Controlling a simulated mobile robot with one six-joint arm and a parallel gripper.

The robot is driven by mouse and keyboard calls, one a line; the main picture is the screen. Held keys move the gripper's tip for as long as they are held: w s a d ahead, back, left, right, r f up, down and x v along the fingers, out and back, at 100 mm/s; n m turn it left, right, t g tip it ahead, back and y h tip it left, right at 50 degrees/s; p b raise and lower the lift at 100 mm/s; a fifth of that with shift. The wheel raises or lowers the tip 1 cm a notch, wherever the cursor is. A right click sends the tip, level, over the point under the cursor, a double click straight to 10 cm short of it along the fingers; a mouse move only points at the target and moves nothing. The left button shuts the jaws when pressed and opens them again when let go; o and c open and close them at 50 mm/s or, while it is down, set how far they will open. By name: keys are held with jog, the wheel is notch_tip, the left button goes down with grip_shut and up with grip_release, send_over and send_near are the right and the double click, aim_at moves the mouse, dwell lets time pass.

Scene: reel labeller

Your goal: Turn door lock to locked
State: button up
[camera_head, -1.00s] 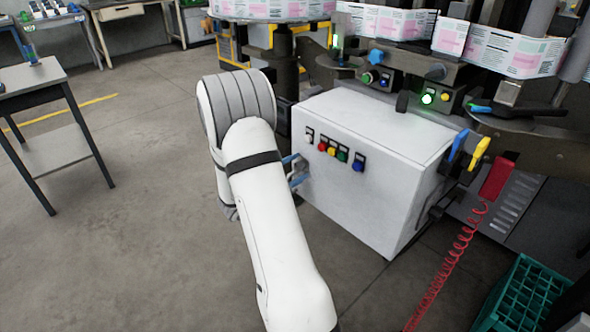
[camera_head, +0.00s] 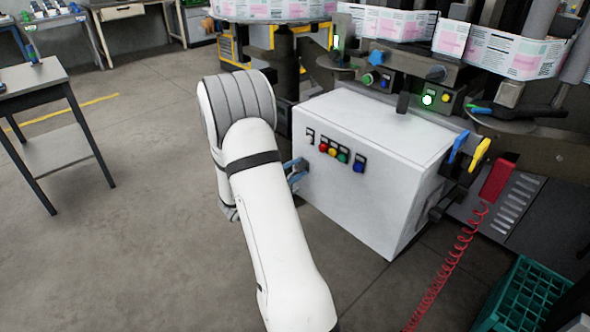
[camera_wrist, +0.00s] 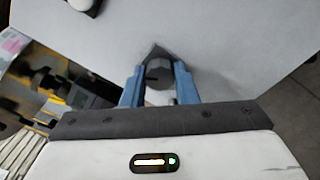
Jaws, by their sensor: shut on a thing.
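The door lock (camera_wrist: 158,70) is a small dark grey round knob on the white cabinet face, seen between my fingers in the wrist view. My gripper (camera_wrist: 159,82) has blue fingers, one on each side of the knob, and is shut on it. In the head view my gripper (camera_head: 295,170) reaches the left side of the white cabinet (camera_head: 385,180), mostly hidden behind my arm. The knob itself is hidden in the head view. I cannot tell from these frames whether the lock is turned to locked.
Several coloured buttons (camera_head: 333,150) sit on the cabinet front, right of my gripper. A red coiled cable (camera_head: 455,255) and a green crate (camera_head: 525,300) are at the right. A grey table (camera_head: 35,80) stands at the left. The floor between is clear.

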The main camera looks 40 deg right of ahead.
jog(key=n+p, duration=0.3)
jog(key=n, duration=0.3)
jog(key=shift+r+n+p, duration=0.1)
jog(key=shift+n+p, duration=0.2)
jog(key=n+p, duration=0.3)
jog(key=n, duration=0.2)
jog(key=shift+s, duration=0.1)
jog(key=shift+n, duration=0.3)
jog(key=o, duration=1)
jog(key=shift+a, duration=0.1)
jog(key=a, duration=0.7)
jog(key=shift+s+a, duration=0.25)
jog(key=shift+s, duration=0.05)
